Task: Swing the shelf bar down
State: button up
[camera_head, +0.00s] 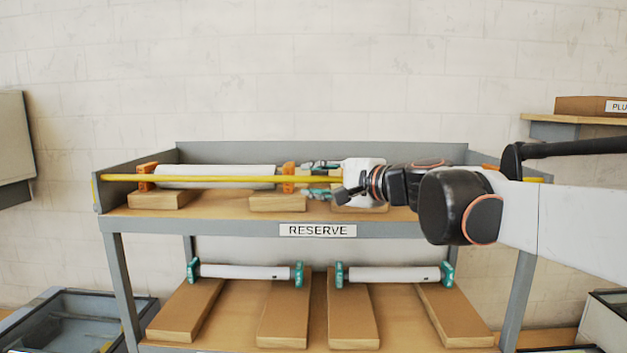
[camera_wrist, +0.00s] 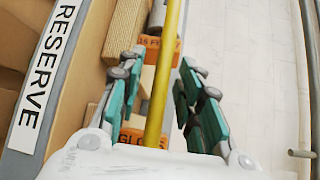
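The shelf bar (camera_head: 220,179) is a long yellow rod lying level across the front of the upper shelf, from the left end panel toward the right. My gripper (camera_head: 320,178) is at the bar near the middle of the shelf, fingers pointing left. In the wrist view, the yellow bar (camera_wrist: 162,85) runs between the two teal-padded fingers of my gripper (camera_wrist: 163,62). The fingers are spread with a gap on each side of the bar, and I see no contact. A white roll (camera_head: 215,176) with orange end caps lies behind the bar on wooden blocks.
The RESERVE label (camera_head: 318,230) is on the shelf's front edge. Below, two white rolls (camera_head: 245,272) with teal ends rest on wooden blocks. A wall shelf (camera_head: 575,118) with a brown box is at the right. The wall above the rack is clear.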

jog(key=shift+s+d, duration=0.1)
grip_shut()
jog(key=shift+f+b, duration=0.1)
jog(key=shift+b, duration=0.2)
